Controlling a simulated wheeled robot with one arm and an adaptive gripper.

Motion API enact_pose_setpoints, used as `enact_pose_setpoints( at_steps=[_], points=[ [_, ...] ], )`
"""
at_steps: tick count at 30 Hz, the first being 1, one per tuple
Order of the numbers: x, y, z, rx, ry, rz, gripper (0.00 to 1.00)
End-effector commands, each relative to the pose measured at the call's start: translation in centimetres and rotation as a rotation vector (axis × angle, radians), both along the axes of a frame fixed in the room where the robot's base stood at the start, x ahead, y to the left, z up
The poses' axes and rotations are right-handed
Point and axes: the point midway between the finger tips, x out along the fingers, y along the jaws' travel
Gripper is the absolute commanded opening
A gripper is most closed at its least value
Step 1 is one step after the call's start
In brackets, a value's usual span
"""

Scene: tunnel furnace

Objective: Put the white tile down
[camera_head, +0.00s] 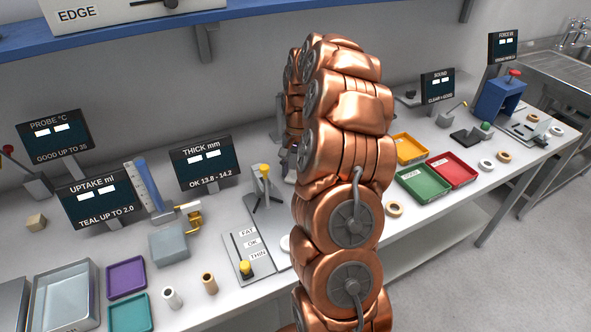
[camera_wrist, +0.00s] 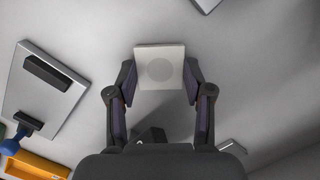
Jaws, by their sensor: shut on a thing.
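The white tile (camera_wrist: 148,54) is square, with a round grey mark in its middle. In the wrist view it sits between the two dark fingertips of my gripper (camera_wrist: 160,80), which is shut on its left and right sides. The pale surface lies behind it, and I cannot tell how high above it the tile is. In the head view, my copper arm hides the gripper and the tile.
In the wrist view, a grey plate with a dark bar (camera_wrist: 45,92) lies left, near an orange tray (camera_wrist: 35,165). In the head view, yellow (camera_head: 409,150), green (camera_head: 424,181) and red (camera_head: 455,169) trays stand right of my arm. Gauges and displays line the bench's back.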

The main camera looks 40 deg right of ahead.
Motion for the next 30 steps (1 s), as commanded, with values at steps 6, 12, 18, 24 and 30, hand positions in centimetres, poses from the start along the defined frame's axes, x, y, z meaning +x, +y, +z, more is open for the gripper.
enact_pose_setpoints(
  at_steps=[6, 12, 18, 24, 30],
  points=[
    [0.0, 0.0, -0.4, 0.000, 0.000, 0.000, 0.54],
    [0.0, 0.0, -0.3, 0.000, 0.000, 0.000, 0.75],
    [0.0, 0.0, -0.3, 0.000, 0.000, 0.000, 0.76],
    [0.0, 0.0, 0.1, 0.000, 0.000, 0.000, 0.76],
    [0.3, -0.3, 2.1, -0.003, -0.005, 0.000, 0.76]
  ],
)
